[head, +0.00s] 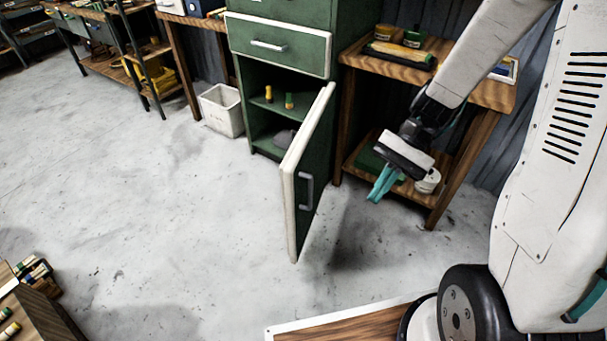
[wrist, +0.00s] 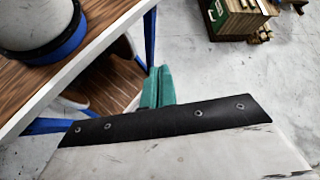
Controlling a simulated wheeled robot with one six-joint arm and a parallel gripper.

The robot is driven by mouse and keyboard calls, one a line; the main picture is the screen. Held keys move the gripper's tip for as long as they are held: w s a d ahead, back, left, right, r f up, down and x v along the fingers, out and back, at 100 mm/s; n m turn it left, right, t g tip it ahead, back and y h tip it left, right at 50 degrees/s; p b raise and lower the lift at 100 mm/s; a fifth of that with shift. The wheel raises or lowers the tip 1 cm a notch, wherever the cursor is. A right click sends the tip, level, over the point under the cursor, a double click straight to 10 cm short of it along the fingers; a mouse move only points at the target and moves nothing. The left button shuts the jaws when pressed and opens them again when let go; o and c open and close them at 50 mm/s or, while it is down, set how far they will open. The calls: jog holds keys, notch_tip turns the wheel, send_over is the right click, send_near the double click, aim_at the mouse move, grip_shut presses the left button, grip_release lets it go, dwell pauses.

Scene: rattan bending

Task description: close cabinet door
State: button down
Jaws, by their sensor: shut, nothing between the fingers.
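The green cabinet (head: 335,28) stands at the back centre in the head view. Its lower door (head: 310,175), green with a pale edge and a metal handle (head: 306,192), stands wide open, swung out towards the camera. The open compartment shows shelves with small yellow and green items. My gripper (head: 378,190), with teal fingers, is to the right of the door, apart from it, in front of the wooden side table. In the wrist view the teal fingers (wrist: 157,88) are together and hold nothing. The door does not show clearly in the wrist view.
A wooden table (head: 490,95) with a lower shelf stands right of the cabinet, close behind my gripper. A white bin (head: 222,110) stands left of the cabinet. A wood-topped surface with a pale edge (head: 345,325) is at the bottom. The floor left of the door is clear.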

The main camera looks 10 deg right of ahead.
jog(key=w+a+f+m+t+y, duration=0.25)
jog(key=w+f+m+y, duration=0.35)
jog(key=f, duration=0.3)
jog(key=m+t, duration=1.1)
jog(key=t, duration=0.2)
send_near(294, 172)
jog(key=shift+y, duration=0.4)
jog(key=x, duration=0.6)
jog(key=shift+w+a+f, duration=0.1)
jog(key=shift+w+a, duration=0.05)
jog(key=shift+a, duration=0.2)
